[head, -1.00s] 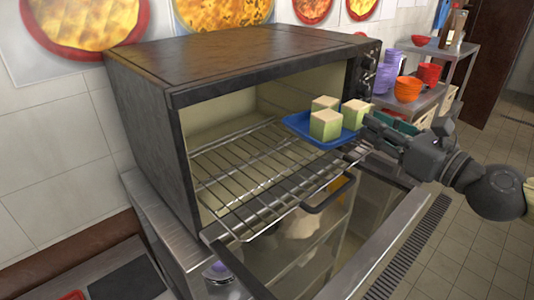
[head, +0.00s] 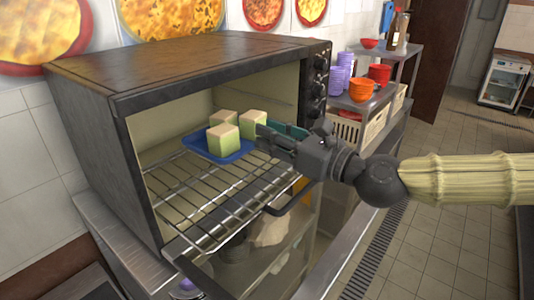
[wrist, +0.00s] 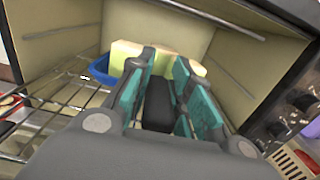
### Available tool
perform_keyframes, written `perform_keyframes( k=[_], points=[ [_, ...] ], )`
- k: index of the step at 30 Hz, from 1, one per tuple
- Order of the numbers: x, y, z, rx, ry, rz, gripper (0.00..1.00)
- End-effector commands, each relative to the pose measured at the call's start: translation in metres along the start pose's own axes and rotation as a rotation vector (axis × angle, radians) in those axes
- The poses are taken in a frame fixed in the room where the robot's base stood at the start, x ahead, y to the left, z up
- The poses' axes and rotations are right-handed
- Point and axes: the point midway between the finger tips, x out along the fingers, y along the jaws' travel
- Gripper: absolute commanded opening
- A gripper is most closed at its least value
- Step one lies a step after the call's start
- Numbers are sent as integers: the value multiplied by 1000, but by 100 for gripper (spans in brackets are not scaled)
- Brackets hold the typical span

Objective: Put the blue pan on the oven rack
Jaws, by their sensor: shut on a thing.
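The blue pan (head: 196,145) is at the oven opening, over the wire oven rack (head: 205,215), with several pale green and cream cubes (head: 223,139) in it. My gripper (head: 266,138) comes in from the right and is shut on the pan's right side, where its fingers hide the grip. In the wrist view the pan (wrist: 100,72) shows to the left of the teal-lined fingers (wrist: 160,95), with cubes (wrist: 126,55) behind them. The pan looks level and very close to the rack; I cannot tell whether it touches.
The dark oven (head: 190,65) has its door folded down in front. To its right, a metal shelf (head: 365,100) holds orange bowls (head: 361,88), red bowls (head: 379,73) and purple cups (head: 340,78). The front part of the rack is bare.

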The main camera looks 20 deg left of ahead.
Motion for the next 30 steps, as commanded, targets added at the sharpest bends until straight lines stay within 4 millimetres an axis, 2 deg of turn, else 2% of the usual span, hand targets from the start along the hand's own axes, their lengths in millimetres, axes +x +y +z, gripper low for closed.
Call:
perform_keyframes(
  k=[7, 15, 24, 25, 28, 30],
  points=[
    [0, 0, -15, 0, 1, 0, 0],
    [-1, 0, -44, 1, 0, 0, 0],
    [-2, 0, -52, 0, 0, 0, 0],
    [-2, 0, -52, 1, 1, 0, 22],
    [-2, 0, -52, 1, 1, 0, 40],
    [-2, 0, -52, 0, 1, 0, 42]
  ],
)
